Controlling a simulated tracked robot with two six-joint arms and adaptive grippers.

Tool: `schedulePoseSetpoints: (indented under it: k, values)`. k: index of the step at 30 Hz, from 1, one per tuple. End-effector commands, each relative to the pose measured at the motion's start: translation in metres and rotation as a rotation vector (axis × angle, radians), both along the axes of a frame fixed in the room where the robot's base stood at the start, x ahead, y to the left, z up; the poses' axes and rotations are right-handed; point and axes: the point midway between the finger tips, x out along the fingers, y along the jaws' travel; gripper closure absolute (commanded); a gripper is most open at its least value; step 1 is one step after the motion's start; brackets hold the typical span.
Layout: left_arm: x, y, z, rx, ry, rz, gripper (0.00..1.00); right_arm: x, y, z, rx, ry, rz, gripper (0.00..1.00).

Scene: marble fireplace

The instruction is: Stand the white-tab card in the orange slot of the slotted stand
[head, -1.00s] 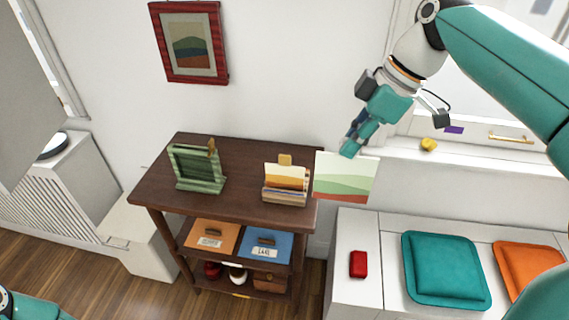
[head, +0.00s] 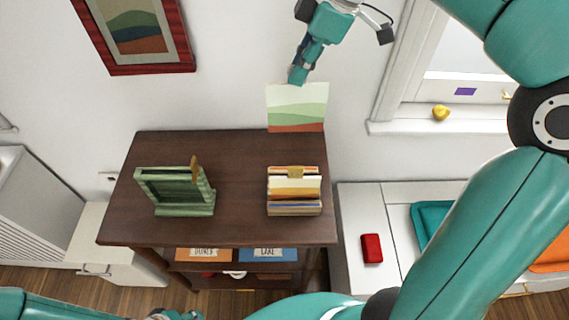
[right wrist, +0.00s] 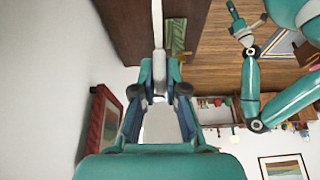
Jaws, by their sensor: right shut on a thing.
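My right gripper (head: 297,78) is shut on the top edge of a card (head: 297,108) with green hills and a red-brown band. The card hangs upright above the table's back right edge, behind the slotted stand (head: 294,211). In the right wrist view, the card (right wrist: 158,25) shows edge-on between the fingers; its tab cannot be made out. The stand sits on the table's right side and holds several upright cards, one with a tan tab. Its orange slot cannot be clearly told. My left gripper (right wrist: 246,20) is open and empty in the right wrist view.
The dark wooden table (head: 240,215) is bare between the stand and a green frame (head: 178,190) on the left. A red-framed picture (head: 137,32) hangs on the wall behind. A white bench with a red box (head: 372,248) is at right, below the window sill.

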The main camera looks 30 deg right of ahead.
Motion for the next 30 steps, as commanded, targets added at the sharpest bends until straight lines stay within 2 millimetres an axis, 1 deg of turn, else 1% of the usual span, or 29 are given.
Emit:
schedulePoseSetpoints:
  k: [2, 5, 15, 18, 21, 26, 30]
  values:
    - [0.0, 0.0, -0.003, 0.0, 0.0, 0.0, 0.6, 0.0, 0.0, -0.008, 0.0, 0.002, 0.001, 1.0]
    - [0.0, 0.0, -0.007, 0.0, 0.0, 0.0, 0.6, 0.0, 0.002, -0.027, 0.001, 0.004, 0.006, 1.0]
    - [0.0, 0.0, -0.015, 0.0, 0.0, 0.0, 0.6, 0.003, 0.006, -0.116, 0.001, 0.007, 0.017, 1.0]
    - [0.0, 0.0, -0.016, 0.0, 0.0, 0.0, 0.6, 0.004, 0.007, -0.136, 0.001, 0.005, 0.018, 1.0]
    - [0.0, 0.0, -0.016, 0.0, 0.0, 0.0, 0.6, 0.004, 0.007, -0.149, 0.001, 0.003, 0.019, 1.0]
    - [0.0, 0.0, -0.016, 0.0, 0.0, 0.0, 0.6, 0.005, 0.007, -0.159, 0.001, 0.002, 0.02, 1.0]
    - [0.0, 0.0, -0.017, 0.0, 0.0, 0.0, 0.6, 0.004, 0.008, -0.176, 0.001, 0.005, 0.02, 1.0]
